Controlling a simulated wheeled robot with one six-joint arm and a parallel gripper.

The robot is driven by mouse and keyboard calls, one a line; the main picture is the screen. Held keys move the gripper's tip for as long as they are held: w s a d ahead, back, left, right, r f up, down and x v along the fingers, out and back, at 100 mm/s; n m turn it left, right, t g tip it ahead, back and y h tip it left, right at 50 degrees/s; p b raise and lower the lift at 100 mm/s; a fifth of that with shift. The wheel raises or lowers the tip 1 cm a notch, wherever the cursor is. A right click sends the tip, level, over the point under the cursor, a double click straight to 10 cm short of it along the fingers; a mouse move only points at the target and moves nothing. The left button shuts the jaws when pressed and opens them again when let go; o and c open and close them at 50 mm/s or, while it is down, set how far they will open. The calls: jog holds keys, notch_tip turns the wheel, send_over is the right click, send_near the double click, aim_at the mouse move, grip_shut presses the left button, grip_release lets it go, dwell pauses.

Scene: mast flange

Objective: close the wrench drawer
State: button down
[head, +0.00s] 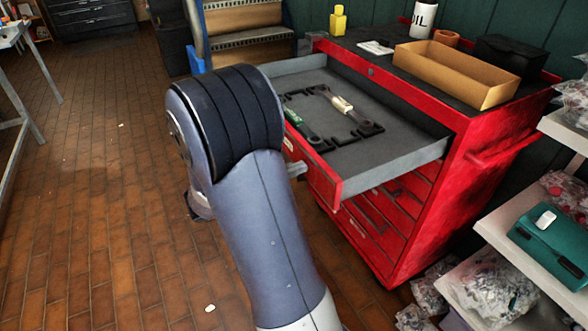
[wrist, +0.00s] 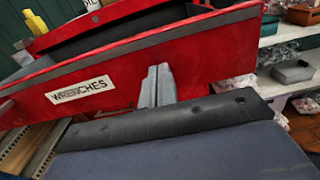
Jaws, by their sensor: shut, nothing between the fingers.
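The wrench drawer (head: 375,115) is the top drawer of a red tool cabinet (head: 436,190) and stands pulled out. A black tool holder and two hand tools lie inside it. In the wrist view its red front (wrist: 215,75) fills the middle, with a white "WRENCHES" label (wrist: 78,91). My gripper (wrist: 158,84) is shut and empty, with its fingertips in front of the drawer front, right of the label. In the head view my gripper's tip (head: 297,169) shows at the drawer front; I cannot tell if it touches. My arm hides part of the front.
A cardboard tray (head: 455,75), an oil can (head: 423,18) and a yellow bottle (head: 338,20) stand on the cabinet top. White shelves (head: 500,240) with bags and a teal box (head: 550,243) are at the right. The brick floor (head: 100,170) at left is mostly clear.

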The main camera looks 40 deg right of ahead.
aim_at(366, 152)
jog(key=x, duration=3.4)
jog(key=shift+s+f, duration=0.1)
jog(key=shift+s, duration=0.15)
jog(key=shift+s+d, duration=0.1)
jog(key=shift+d, duration=0.5)
jog(key=shift+r, duration=0.3)
jog(key=v, duration=1.4)
jog(key=shift+a+f, duration=0.1)
jog(key=shift+f, duration=0.15)
